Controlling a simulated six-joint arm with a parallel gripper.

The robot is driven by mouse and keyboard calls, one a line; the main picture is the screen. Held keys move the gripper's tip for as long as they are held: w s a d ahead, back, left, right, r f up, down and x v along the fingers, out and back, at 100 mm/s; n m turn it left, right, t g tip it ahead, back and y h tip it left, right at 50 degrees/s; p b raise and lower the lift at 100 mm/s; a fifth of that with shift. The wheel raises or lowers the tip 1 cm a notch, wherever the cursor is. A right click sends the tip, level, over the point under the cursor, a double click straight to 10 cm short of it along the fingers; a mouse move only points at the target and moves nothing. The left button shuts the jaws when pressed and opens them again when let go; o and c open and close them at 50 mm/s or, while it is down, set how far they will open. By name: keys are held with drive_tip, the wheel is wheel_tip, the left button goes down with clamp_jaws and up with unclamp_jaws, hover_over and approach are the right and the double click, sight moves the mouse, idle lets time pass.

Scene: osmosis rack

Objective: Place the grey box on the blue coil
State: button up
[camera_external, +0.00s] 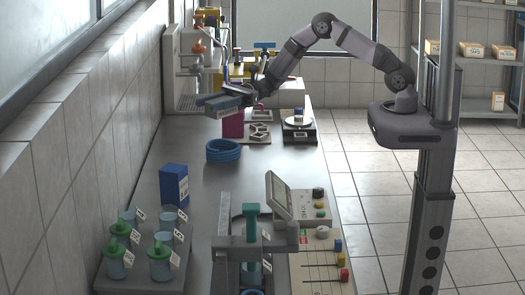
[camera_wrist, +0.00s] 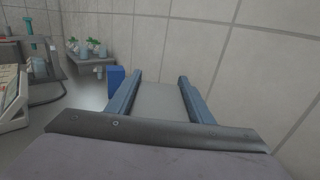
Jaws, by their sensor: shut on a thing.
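The blue coil (camera_external: 223,150) is a ring of stacked blue loops lying on the grey bench, with nothing on it. My gripper (camera_external: 222,104) is above the bench, behind the coil and higher than it. In the wrist view, my gripper's two blue fingers (camera_wrist: 160,98) are shut on the grey box (camera_wrist: 161,103), a flat grey surface filling the space between them. In the external view the box is hard to tell from the fingers. The coil does not show clearly in the wrist view.
A magenta container (camera_external: 233,125) stands just below my gripper. A dark blue box (camera_external: 174,184) and jars with green lids (camera_external: 160,260) are at the front left. A control panel (camera_external: 320,245) and a stand (camera_external: 251,230) are in front.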

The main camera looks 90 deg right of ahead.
drive_tip(key=shift+f+p, duration=1.35)
drive_tip(key=shift+f, duration=3.4)
drive_tip(key=shift+f, duration=0.2)
drive_tip(key=o, duration=1.1)
drive_tip(key=shift+r, duration=0.2)
drive_tip(key=shift+s+d, duration=0.1)
drive_tip(key=b+v, duration=0.3)
drive_tip(key=v, duration=0.9)
drive_tip(key=shift+b, duration=0.4)
